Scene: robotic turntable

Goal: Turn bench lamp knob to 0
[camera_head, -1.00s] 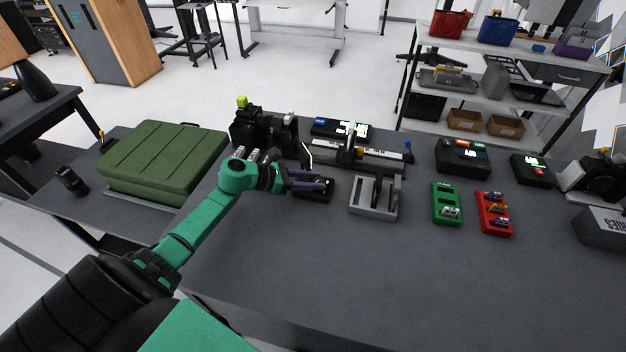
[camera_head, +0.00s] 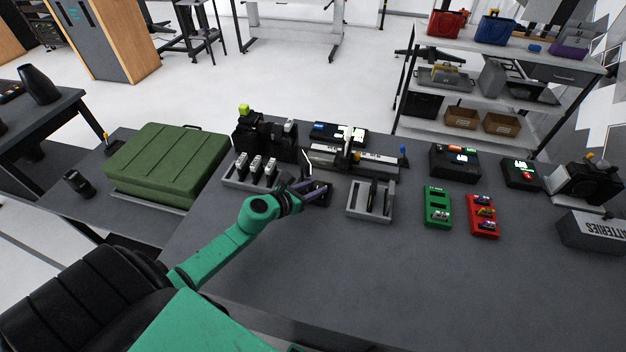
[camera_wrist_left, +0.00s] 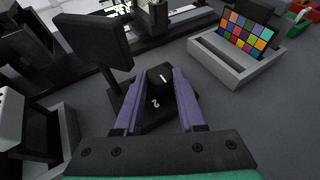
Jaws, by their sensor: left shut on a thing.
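My left gripper (camera_head: 322,186), with purple fingers, is at the small black bench lamp base (camera_head: 321,200). In the left wrist view its fingers (camera_wrist_left: 162,80) are shut on the round black knob (camera_wrist_left: 160,74), one on each side. The knob bears a white pointer mark. A white "2" shows on the base (camera_wrist_left: 155,102) just in front of the knob; other dial marks are hidden or too small to read. The dark lamp head (camera_wrist_left: 92,42) rises beside the gripper. A 0 mark is not visible. My right gripper is in no view.
A grey slotted holder (camera_head: 370,217) stands close right of the lamp and a grey rack (camera_head: 232,181) to its left. Black equipment (camera_head: 265,135) and a slide rail (camera_head: 375,166) are behind. Green (camera_head: 437,207) and red (camera_head: 482,215) holders sit further right. The front tabletop is clear.

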